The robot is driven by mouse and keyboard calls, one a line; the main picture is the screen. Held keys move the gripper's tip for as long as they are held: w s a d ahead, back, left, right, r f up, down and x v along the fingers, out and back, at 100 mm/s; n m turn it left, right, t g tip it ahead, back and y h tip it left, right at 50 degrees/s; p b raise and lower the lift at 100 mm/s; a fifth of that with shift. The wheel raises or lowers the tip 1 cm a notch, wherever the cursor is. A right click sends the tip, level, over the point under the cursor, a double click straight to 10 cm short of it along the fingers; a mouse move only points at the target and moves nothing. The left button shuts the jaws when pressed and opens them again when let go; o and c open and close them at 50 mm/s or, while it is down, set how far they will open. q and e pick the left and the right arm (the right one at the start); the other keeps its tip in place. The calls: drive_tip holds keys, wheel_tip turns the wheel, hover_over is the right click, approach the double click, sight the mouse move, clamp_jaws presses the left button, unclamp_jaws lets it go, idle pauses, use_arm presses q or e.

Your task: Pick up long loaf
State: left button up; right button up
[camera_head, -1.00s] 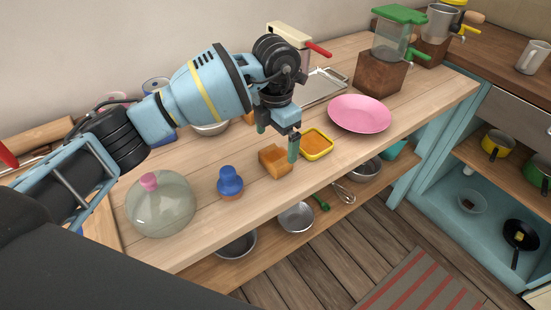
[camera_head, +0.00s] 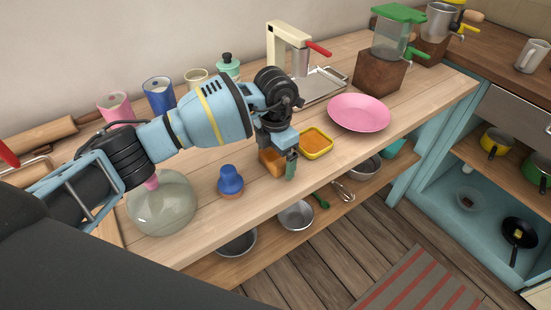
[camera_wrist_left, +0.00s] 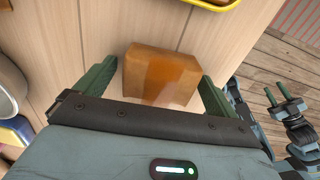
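The long loaf (camera_head: 269,163), an orange-brown block, lies on the wooden counter, partly hidden by my left gripper (camera_head: 278,155) in the head view. In the left wrist view the loaf (camera_wrist_left: 160,75) lies between the two green fingers of my left gripper (camera_wrist_left: 158,76). The fingers are spread, one on each side, with a small visible gap to the loaf.
A yellow tray (camera_head: 317,144) with orange content lies just right of the loaf. A blue-topped shaker (camera_head: 230,180) and a glass dome (camera_head: 162,208) stand to the left. A pink plate (camera_head: 359,113) is to the right. The counter's front edge is close to the loaf.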

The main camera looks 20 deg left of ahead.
sight(277, 156)
use_arm(q)
drive_tip(key=c, duration=0.9)
drive_tip(key=shift+o, duration=0.2)
drive_tip(key=shift+r, duration=0.1)
drive_tip(key=shift+r, duration=0.45)
drive_tip(key=r, duration=0.2)
drive_tip(key=shift+s+d+r, duration=0.3)
drive_tip(key=s+d+r, duration=0.1)
drive_tip(key=s+d, duration=0.8)
drive_tip(key=s, duration=0.2)
drive_tip(key=shift+s+d+r, duration=0.15)
drive_tip(key=shift+s+d, duration=0.2)
drive_tip(key=shift+s, duration=0.05)
